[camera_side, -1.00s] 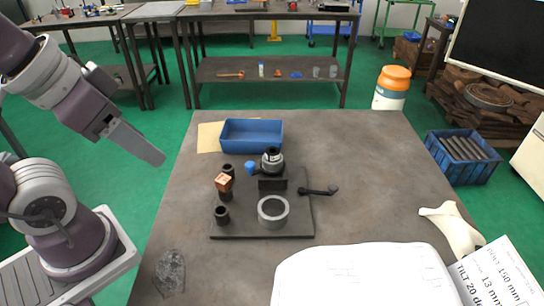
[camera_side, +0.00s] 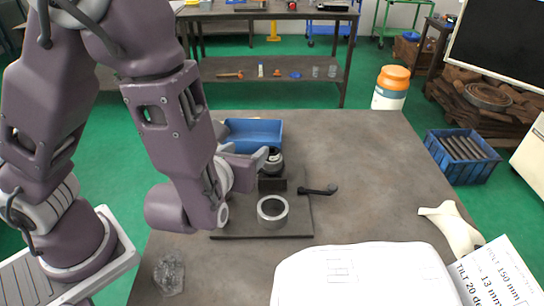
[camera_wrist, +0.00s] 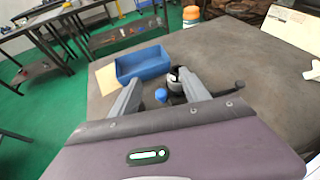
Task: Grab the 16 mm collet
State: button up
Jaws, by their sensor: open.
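The 16 mm collet cannot be told apart in the current views; the dark cylindrical pieces on the left of the base plate (camera_side: 290,226) are hidden behind my arm. My gripper (camera_side: 258,157) is open over the back left of that plate, its fingers apart. In the wrist view my gripper (camera_wrist: 159,78) frames the chuck unit (camera_wrist: 174,84) and its blue knob (camera_wrist: 161,95) between or beyond the fingers. The chuck unit's round top (camera_side: 274,159) shows beside a fingertip in the side view. A grey ring (camera_side: 272,218) stands at the plate's front. No size marks are readable.
A blue bin (camera_side: 264,131) stands behind the plate and also shows in the wrist view (camera_wrist: 142,62). A black lever (camera_side: 320,190) sticks out right of the chuck. A printed sheet (camera_side: 490,280) lies front right.

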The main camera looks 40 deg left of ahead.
aim_at(274, 150)
jog(key=shift+m+t+h, duration=0.3)
jog(key=shift+m+h, duration=0.2)
jog(key=shift+m, duration=0.4)
jog(key=w+f, duration=0.1)
jog(key=w, duration=0.1)
jog(key=w+f, duration=0.1)
jog(key=w, duration=0.1)
jog(key=w+f, duration=0.2)
jog(key=shift+w+f, duration=0.1)
jog(key=shift+w, duration=0.25)
grip_shut()
